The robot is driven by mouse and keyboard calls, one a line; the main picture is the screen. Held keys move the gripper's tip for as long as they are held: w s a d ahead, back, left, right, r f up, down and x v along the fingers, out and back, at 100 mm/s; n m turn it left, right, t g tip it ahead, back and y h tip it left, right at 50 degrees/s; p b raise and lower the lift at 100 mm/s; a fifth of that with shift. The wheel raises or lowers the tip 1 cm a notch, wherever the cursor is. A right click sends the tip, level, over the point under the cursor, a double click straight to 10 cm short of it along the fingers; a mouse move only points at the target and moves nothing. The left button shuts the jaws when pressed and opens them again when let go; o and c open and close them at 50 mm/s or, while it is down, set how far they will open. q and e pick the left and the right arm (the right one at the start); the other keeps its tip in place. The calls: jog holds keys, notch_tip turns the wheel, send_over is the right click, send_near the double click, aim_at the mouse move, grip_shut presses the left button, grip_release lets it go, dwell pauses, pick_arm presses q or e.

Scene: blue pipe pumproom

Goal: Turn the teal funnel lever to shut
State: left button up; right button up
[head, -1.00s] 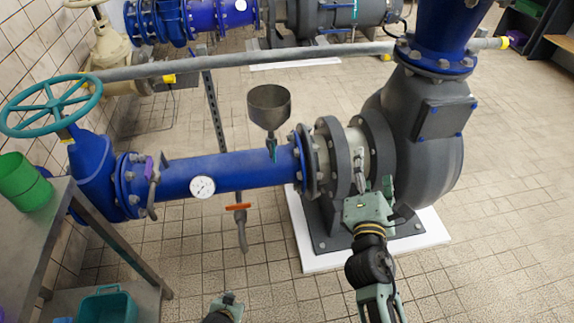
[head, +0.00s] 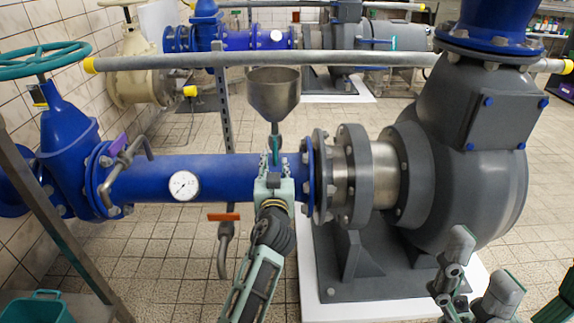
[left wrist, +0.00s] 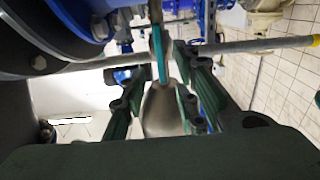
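The grey metal funnel (head: 273,93) stands above the blue pipe (head: 232,176), with its small valve and teal lever (head: 275,150) below the cone. The lever points down, roughly upright, partly hidden by my left gripper (head: 273,163). In the left wrist view the teal lever (left wrist: 161,62) shows between the two fingers of the left gripper (left wrist: 165,105), with a gap on each side. The funnel (left wrist: 163,112) appears upside down there. The left fingers are spread; I see no contact with the lever. My right gripper (head: 475,280) is low at the right, fingers apart and empty.
A pressure gauge (head: 184,186) and a purple-handled valve (head: 118,145) sit left on the pipe. An orange-handled valve (head: 223,217) hangs below. The flange (head: 322,175) and grey pump (head: 450,160) stand close right. A grey rail (head: 350,60) runs behind the funnel.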

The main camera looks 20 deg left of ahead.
aim_at(275, 150)
pick_arm(q)
jog(key=shift+w+a+r, duration=0.15)
jog(key=shift+w+r, duration=0.15)
jog(key=shift+w, duration=0.25)
jog(key=b+x, duration=0.2)
jog(key=x, duration=0.4)
jog(key=shift+w+a, duration=0.1)
jog(key=shift+w, duration=0.25)
jog(key=shift+c, duration=0.4)
grip_shut()
